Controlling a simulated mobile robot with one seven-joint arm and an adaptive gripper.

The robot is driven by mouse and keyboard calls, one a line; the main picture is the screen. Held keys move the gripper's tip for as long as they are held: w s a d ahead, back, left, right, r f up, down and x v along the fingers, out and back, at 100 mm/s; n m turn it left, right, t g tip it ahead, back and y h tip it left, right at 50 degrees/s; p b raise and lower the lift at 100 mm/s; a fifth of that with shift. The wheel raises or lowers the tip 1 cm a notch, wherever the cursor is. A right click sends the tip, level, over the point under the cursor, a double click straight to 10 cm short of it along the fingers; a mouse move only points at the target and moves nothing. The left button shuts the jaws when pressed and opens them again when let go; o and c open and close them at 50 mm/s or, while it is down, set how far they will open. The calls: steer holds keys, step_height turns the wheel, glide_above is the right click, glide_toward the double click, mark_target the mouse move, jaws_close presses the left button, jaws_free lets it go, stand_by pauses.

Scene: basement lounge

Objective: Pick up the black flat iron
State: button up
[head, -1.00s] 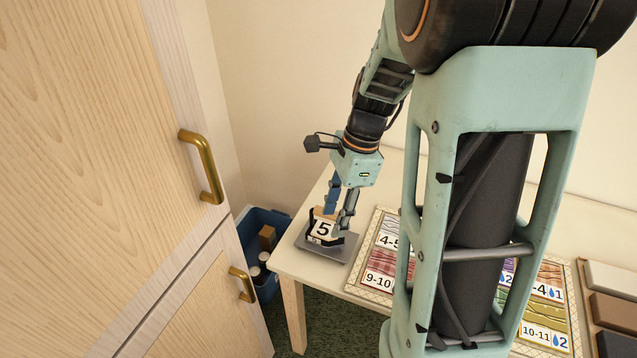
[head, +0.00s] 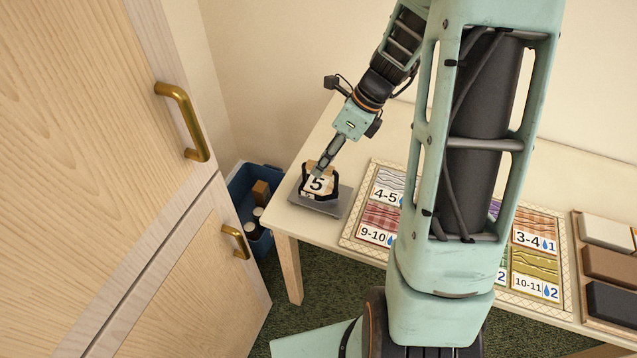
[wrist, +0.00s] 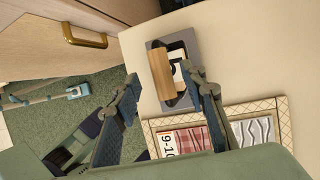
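The black flat iron (head: 305,183) stands on a grey plate (head: 338,205) at the table's left end. It has a wooden handle and a white card marked 5. In the wrist view, the iron's wooden handle (wrist: 162,75) lies beyond the fingertips, with the black body partly hidden under it. My gripper (head: 323,168) is close above the iron in the head view. In the wrist view my gripper (wrist: 160,78) is open, its two fingers wide apart with nothing held. I cannot tell whether a finger touches the handle.
A patterned board (head: 352,238) with numbered coloured squares lies right of the plate. A tray (head: 581,285) of white, brown and black blocks is at the far right. A blue bin (head: 240,190) stands on the floor left of the table, beside a wooden cabinet (head: 80,140).

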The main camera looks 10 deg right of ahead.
mark_target(321, 180)
steer(key=x, duration=0.3)
steer(key=shift+w+a+f, duration=0.15)
steer(key=shift+a+f, duration=0.05)
steer(key=shift+f, duration=0.15)
steer(key=shift+r, duration=0.1)
jaws_close()
